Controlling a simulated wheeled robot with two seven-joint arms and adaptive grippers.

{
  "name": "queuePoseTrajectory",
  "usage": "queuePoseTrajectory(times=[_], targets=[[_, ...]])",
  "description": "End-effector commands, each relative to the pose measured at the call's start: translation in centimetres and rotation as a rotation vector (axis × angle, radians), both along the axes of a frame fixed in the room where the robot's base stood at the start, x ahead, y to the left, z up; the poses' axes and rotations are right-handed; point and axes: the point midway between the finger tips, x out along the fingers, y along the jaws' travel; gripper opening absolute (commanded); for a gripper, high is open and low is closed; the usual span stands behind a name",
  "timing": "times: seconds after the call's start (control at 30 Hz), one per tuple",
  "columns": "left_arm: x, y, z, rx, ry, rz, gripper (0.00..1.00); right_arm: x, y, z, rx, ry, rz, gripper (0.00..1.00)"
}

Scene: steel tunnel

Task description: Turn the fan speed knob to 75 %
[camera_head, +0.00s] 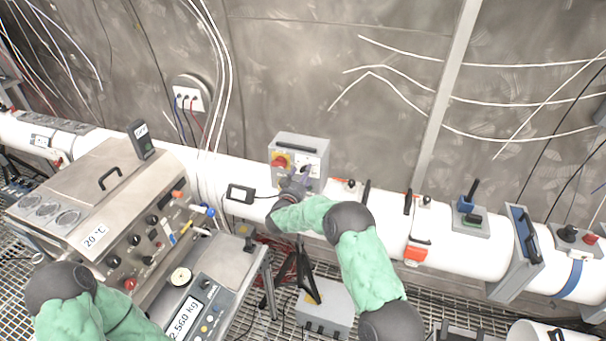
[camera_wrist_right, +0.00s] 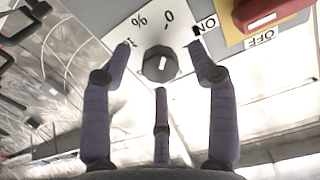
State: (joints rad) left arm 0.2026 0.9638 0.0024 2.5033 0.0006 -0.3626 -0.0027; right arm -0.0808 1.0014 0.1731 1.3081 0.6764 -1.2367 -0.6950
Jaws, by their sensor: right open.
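The fan control box (camera_head: 312,146) is a grey box on the white duct along the wall. The fan speed knob (camera_wrist_right: 161,65) is dark and round with a white mark, on a white plate with a percent scale, in the right wrist view; the wrist picture shows the lettering upside down. My right gripper (camera_head: 298,182) is in front of the box and hides the knob in the head view. In the wrist view its fingers (camera_wrist_right: 160,45) are spread open around the knob's outline, without visible contact. My left arm shows at the lower left, but its gripper is out of view.
A red switch on a yellow plate (camera_head: 281,161), marked ON and OFF, sits beside the knob; its red handle (camera_wrist_right: 268,12) is close to one finger. A steel cabinet (camera_head: 90,190) and a scale (camera_head: 190,316) stand left. White cables hang behind.

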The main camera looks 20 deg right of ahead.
Motion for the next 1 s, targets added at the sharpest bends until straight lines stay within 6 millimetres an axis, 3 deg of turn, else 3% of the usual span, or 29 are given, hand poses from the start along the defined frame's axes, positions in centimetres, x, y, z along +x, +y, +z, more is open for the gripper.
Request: queuePoseTrajectory(times=[0.3, 0.5, 0.77, 1.0], targets=[[0.0, 0.0, 0.0, 0.0, 0.0, 0.0, 0.4, 0.2, -0.1, 0.0, 0.0, 0.0, 0.0, 0.59], [0.0, 0.0, 0.0, 0.0, 0.0, 0.0, 0.4, 0.2, -0.1, 0.0, 0.0, 0.0, 0.0, 0.03], [0.0, 0.0, -0.3, 0.0, 0.0, 0.0, 0.4, 0.2, -0.1, -0.1, 0.008, -0.006, 0.001, 0.03], [0.0, 0.0, -2.3, 0.0, 0.0, 0.0, 0.4, 0.2, -0.1, -0.4, 0.075, -0.052, 0.001, 0.03]])
